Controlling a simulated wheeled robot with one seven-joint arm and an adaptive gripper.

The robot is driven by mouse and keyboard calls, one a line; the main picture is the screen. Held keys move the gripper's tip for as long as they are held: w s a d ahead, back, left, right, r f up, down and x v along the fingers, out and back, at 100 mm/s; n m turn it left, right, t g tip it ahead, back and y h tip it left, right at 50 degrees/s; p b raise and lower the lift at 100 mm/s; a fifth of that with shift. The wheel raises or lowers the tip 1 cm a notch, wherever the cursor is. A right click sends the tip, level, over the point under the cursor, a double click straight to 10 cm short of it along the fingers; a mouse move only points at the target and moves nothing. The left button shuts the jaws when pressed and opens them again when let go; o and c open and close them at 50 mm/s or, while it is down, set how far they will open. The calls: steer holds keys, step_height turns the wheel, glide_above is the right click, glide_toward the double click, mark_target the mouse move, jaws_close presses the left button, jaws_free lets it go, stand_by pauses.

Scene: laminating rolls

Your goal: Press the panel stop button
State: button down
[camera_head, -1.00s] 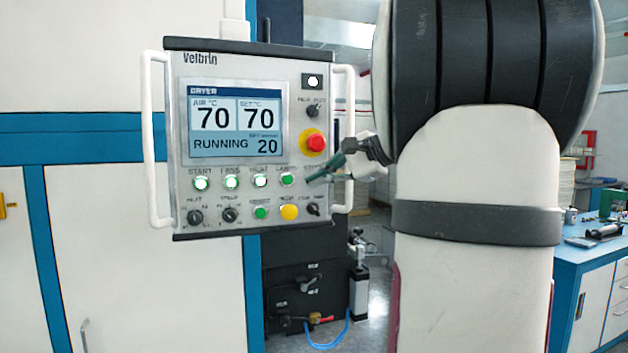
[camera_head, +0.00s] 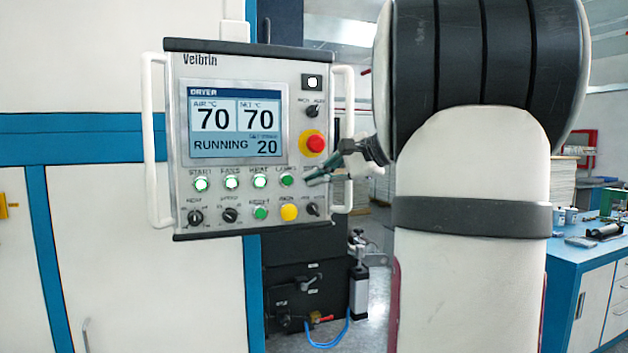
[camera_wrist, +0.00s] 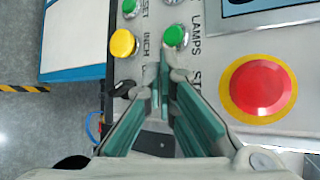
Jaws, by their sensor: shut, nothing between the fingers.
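The grey control panel (camera_head: 245,212) faces me, with a row of round buttons under its screen. The stop button sits at the right end of this row, behind my fingertips; its cap is hidden in both views. Part of its label shows in the wrist view, beside the fingers. In the wrist view, the fingertips of my gripper (camera_wrist: 163,78) lie just below the LAMPS button (camera_wrist: 175,36). I cannot tell whether they touch the panel.
A red mushroom button (camera_head: 315,143) on a yellow ring is close above the fingers; it is large in the wrist view (camera_wrist: 262,88). A yellow INCH button (camera_head: 289,212) and a black selector (camera_head: 312,209) lie below. White handles (camera_head: 342,105) flank the panel. The screen reads RUNNING.

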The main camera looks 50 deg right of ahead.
steer(key=shift+w+d, duration=0.2)
steer(key=shift+w, duration=0.15)
stand_by(0.7)
steer(key=shift+s, duration=0.1)
steer(key=shift+s+a+p, duration=0.35)
steer(key=shift+s+a, duration=0.1)
steer(key=shift+s, duration=0.15)
steer(key=shift+s, duration=0.1)
steer(key=s+a, duration=0.1)
steer(key=s, duration=0.1)
steer(key=s+a+p, duration=0.1)
steer(key=s, duration=0.1)
steer(key=shift+a, duration=0.3)
steer(key=shift+a, duration=0.1)
stand_by(0.9)
